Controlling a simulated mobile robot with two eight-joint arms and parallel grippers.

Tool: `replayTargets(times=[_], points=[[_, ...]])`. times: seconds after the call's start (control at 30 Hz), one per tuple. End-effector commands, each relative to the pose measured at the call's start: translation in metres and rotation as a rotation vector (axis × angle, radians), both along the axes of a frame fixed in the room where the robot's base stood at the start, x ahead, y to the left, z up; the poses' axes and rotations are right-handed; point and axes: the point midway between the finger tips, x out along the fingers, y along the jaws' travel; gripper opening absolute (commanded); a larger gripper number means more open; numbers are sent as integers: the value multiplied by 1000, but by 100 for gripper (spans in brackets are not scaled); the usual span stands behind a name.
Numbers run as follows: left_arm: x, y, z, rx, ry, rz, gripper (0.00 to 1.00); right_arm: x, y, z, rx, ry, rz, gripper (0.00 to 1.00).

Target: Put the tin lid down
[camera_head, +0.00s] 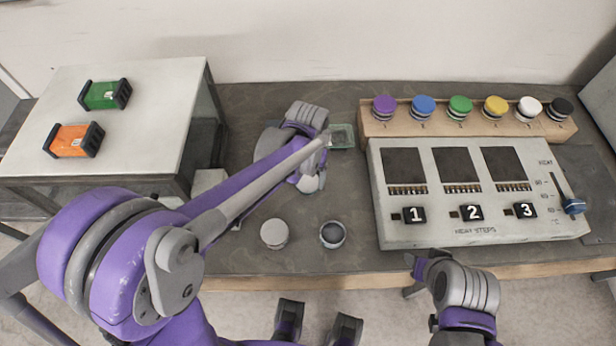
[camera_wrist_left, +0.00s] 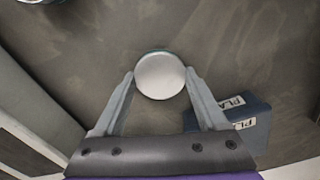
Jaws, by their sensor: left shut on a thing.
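A pale round disc, the tin lid (camera_wrist_left: 160,76), sits between the fingertips of my left gripper (camera_wrist_left: 160,82) in the left wrist view. The gripper is shut on it. In the head view my left arm crosses over the left part of the worktop and hides much of what is below it. The gripper's fingertips and the lid cannot be made out there. A tin with a dark inside (camera_head: 332,235) stands near the worktop's front edge. A pale round-topped tin (camera_head: 274,234) stands left of it.
A control panel (camera_head: 480,229) fills the right of the worktop, with a rack of coloured knobs (camera_head: 366,125) behind it. A small green tray (camera_head: 342,137) lies left of the rack. A blue labelled box (camera_wrist_left: 240,118) is close to the right finger. A side table (camera_head: 150,85) stands left.

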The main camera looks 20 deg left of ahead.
Motion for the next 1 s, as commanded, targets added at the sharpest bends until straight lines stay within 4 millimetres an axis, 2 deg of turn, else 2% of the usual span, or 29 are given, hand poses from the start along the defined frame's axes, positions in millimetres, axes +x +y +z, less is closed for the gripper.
replayTargets(times=[0.03,0.17,0.4,0.53,0.67,1.0], points=[[0,0,-2,0,0,0,76,0,0,-2,0,1,0,50],[0,0,-1,0,0,0,100,0,0,-1,0,0,0,50],[0,0,0,0,0,0,100,0,0,0,0,0,0,50],[0,0,8,0,0,0,100,1,0,3,0,-1,0,50],[0,0,31,0,0,0,100,1,0,6,0,-2,0,50],[0,0,101,0,0,0,100,3,0,14,0,-6,0,50]])
